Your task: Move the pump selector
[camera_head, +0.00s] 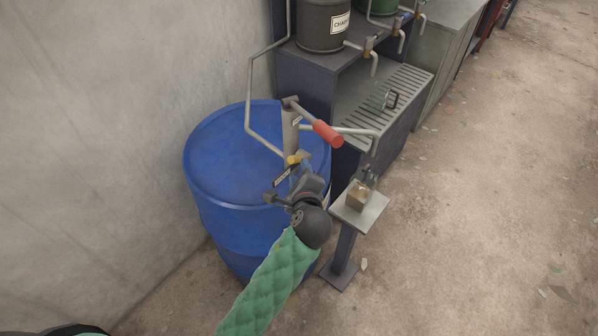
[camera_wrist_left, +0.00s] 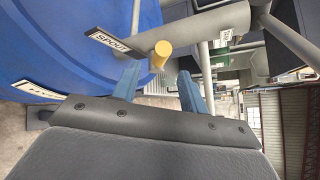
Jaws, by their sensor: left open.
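The pump (camera_head: 291,132) stands on top of a blue drum (camera_head: 225,150) and has a red handle grip (camera_head: 327,133). Its selector (camera_head: 292,160) is a small yellow knob low on the pump body. In the left wrist view the yellow selector (camera_wrist_left: 161,54) is a short peg just beyond and between my fingertips. A label reading SPOUT (camera_wrist_left: 107,41) is left of it. My left gripper (camera_head: 301,173) is at the selector, fingers apart; its blue fingers also show in the left wrist view (camera_wrist_left: 160,82). I cannot tell whether they touch the peg. My right gripper is not in view.
A grey pipe (camera_head: 249,95) rises from the pump along the wall. The spout (camera_head: 350,130) reaches right, over a small stand (camera_head: 361,207) holding a little box (camera_head: 357,195). A dark shelf unit (camera_head: 310,75) with containers is behind. Floor at right is clear.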

